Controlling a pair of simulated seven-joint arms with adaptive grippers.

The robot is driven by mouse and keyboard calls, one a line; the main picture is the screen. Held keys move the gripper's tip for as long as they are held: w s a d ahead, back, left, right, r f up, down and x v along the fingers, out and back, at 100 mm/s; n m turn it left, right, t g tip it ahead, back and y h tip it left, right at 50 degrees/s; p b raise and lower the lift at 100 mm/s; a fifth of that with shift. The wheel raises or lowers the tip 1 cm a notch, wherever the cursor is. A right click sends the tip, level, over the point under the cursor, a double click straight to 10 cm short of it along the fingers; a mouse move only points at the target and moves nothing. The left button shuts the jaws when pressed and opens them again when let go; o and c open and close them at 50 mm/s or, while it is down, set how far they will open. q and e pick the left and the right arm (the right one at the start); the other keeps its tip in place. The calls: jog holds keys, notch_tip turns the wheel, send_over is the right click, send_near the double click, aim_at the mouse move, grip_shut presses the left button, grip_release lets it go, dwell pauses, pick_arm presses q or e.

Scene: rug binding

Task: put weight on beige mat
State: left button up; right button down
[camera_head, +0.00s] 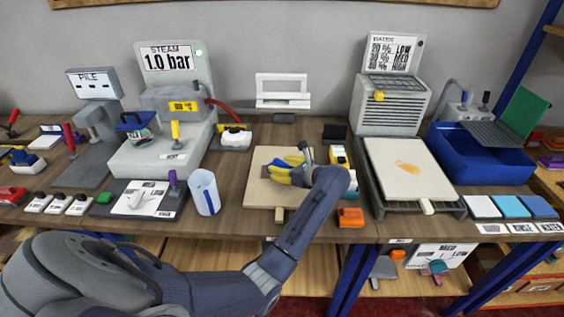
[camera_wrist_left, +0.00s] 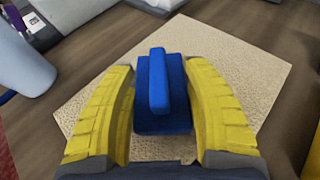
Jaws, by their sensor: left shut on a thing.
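The beige mat (camera_head: 262,193) lies flat on the wooden bench in the middle of the head view. It also fills much of the left wrist view (camera_wrist_left: 225,50). My left gripper (camera_head: 284,171), with yellow fingers, is over the mat. In the left wrist view the gripper (camera_wrist_left: 160,75) is shut on a blue weight (camera_wrist_left: 165,112) with a raised bar handle. The weight is over the mat; I cannot tell whether it touches it. In the head view the weight is mostly hidden by the gripper and arm. My right gripper is not in view.
A white-blue jug (camera_head: 205,192) stands left of the mat. A grey steam press (camera_head: 160,150) is farther left. A pale board on a stand (camera_head: 400,172) is to the right, with a blue bin (camera_head: 485,165) beyond. An orange block (camera_head: 350,217) sits near the front edge.

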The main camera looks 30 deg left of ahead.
pick_arm(q)
jog(key=shift+f, duration=0.5)
jog(key=shift+f, duration=0.1)
jog(key=o, duration=1.5)
jog(key=shift+f, duration=0.15)
jog(key=shift+o, duration=0.2)
jog(key=shift+v, duration=3.85)
